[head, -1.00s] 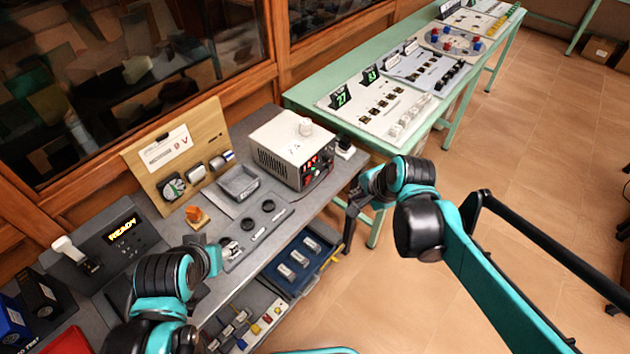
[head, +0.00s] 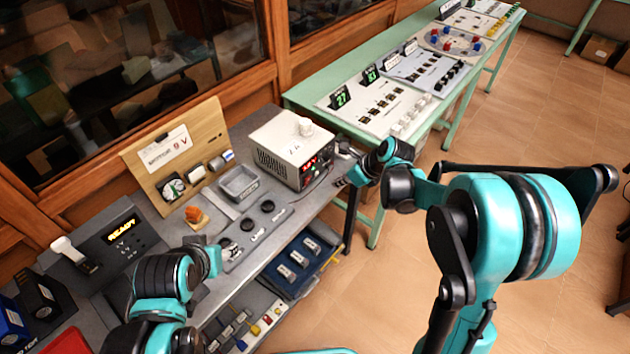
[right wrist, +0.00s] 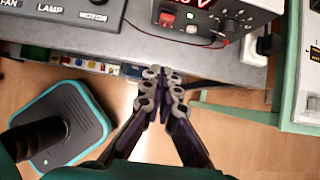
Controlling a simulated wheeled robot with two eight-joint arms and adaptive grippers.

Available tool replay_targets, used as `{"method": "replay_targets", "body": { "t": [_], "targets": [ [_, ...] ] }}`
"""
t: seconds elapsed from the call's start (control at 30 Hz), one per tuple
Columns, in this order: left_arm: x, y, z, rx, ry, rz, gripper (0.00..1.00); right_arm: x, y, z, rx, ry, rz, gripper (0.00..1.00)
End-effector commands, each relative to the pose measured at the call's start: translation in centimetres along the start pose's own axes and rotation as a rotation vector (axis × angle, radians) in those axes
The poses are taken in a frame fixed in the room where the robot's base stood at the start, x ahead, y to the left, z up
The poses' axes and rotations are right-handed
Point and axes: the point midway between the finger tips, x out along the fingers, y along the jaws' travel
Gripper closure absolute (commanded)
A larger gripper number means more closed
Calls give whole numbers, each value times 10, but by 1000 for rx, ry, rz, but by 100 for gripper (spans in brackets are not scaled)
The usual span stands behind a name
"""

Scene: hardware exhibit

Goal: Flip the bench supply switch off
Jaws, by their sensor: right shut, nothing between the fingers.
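The bench supply (head: 283,142) is a pale box with a dark front and lit red digits, standing at the bench's right end. In the right wrist view its dark front (right wrist: 200,22) shows at the top, with a small red switch (right wrist: 167,19) left of a black knob. I cannot tell which way the switch is tipped. My right gripper (head: 343,180) is just right of the supply's front in the head view. In the right wrist view its fingertips (right wrist: 162,76) are together and empty, below the switch and apart from it. My left gripper (head: 226,254) is by the grey panel, its fingers unclear.
A red lead (right wrist: 190,42) hangs at the supply's front. A black plug block (right wrist: 262,45) is to its right. The green table (head: 300,98) stands behind. A blue drawer (head: 300,262) with parts is below the bench.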

Motion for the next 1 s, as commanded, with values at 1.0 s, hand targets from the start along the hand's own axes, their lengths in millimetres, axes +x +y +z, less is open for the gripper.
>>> {"method": "replay_targets", "body": {
  "t": [1.0],
  "targets": [
    [37, 0, 26, 0, 0, 0, 51, 110, 0, 36, -3, 1, -1, 100]
  ]
}}
